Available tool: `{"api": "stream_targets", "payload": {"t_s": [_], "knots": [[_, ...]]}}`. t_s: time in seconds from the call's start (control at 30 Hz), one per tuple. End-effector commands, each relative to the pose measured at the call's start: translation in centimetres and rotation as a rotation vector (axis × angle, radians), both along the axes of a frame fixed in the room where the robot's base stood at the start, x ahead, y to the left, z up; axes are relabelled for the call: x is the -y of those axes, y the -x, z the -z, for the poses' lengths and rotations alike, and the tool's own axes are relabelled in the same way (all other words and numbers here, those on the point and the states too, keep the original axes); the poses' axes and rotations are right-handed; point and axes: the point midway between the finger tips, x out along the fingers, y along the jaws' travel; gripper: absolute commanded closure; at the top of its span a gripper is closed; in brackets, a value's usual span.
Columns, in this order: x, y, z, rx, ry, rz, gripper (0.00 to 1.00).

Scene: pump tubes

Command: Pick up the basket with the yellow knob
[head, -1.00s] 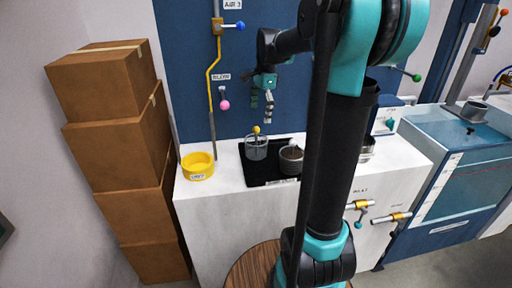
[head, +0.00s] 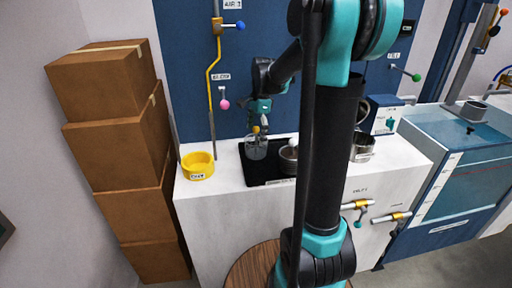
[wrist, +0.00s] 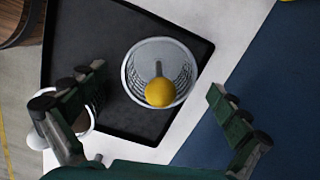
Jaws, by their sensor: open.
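The basket with the yellow knob (head: 256,149) stands on a black tray (head: 250,176) on the white counter. In the wrist view the basket (wrist: 135,80) is a grey mesh cup, and its yellow knob (wrist: 160,92) sits on a short stem in the middle. My gripper (head: 260,128) is above the basket, close to the knob. In the wrist view my gripper (wrist: 160,95) is open, with one finger on each side of the knob and nothing between them gripped. A second basket with a pale knob (head: 289,158) stands just right on the tray, partly hidden in the wrist view by my left finger.
A yellow bowl (head: 198,166) stands left of the tray. A metal cup (head: 362,148) is to the right, behind my arm. A pipe with a pink knob (head: 224,104) is on the blue wall panel. Cardboard boxes (head: 110,130) are stacked at the left.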

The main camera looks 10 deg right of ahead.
Motion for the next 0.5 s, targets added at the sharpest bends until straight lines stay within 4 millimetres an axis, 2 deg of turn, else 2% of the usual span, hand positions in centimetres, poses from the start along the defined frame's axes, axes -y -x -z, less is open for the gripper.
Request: {"api": "stream_targets", "payload": {"t_s": [0.07,0.5], "knots": [[0.0,0.0,-0.01,0.0,0.0,0.0,0.03],[0.0,-0.01,-0.03,0.0,0.0,0.0,0.57]]}}
